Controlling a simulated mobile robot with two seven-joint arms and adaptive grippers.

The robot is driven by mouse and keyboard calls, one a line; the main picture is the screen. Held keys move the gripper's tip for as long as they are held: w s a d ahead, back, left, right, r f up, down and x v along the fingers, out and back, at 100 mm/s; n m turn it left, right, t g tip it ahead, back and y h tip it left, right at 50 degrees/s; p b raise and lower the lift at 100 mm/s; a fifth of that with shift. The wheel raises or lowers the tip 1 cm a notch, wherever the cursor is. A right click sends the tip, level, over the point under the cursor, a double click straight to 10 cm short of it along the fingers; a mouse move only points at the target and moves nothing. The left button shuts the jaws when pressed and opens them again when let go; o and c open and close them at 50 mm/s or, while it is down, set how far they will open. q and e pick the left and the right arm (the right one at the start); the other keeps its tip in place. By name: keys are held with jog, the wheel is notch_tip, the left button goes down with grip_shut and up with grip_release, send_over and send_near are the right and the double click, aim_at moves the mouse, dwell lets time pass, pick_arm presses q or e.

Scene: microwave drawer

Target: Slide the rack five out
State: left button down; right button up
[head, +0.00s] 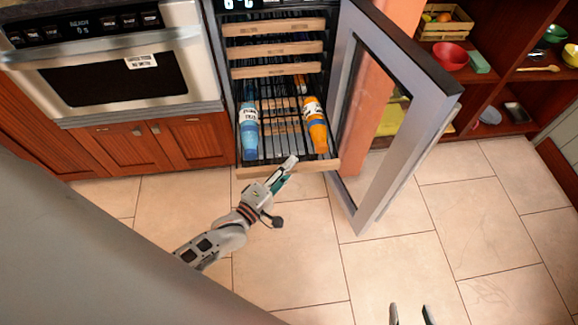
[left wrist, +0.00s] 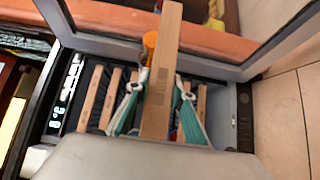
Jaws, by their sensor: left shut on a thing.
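A wine cooler holds several wood-fronted racks. One low rack (head: 320,165) sticks out well past the racks above it, with a blue bottle (head: 249,135) and an orange bottle (head: 316,132) lying on it. My left gripper (head: 287,168) is at the wooden front of this rack. In the left wrist view my left gripper (left wrist: 158,108) has its fingers on either side of the wooden bar (left wrist: 166,60), shut on it. My right gripper (head: 411,312) shows only its two fingertips at the bottom edge, spread apart and empty.
The cooler's glass door (head: 385,130) stands open on the right. An oven (head: 110,75) and wood cabinets (head: 125,148) are on the left. Shelves with a red bowl (head: 450,57) stand at the right. The tiled floor (head: 290,250) in front is clear.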

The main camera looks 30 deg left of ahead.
pick_arm(q)
jog(key=c, duration=1.7)
grip_release()
jog(key=s, duration=0.2)
jog(key=s+a, duration=0.1)
jog(key=s, duration=0.4)
jog(key=shift+s+a, duration=0.2)
jog(key=shift+a, duration=0.05)
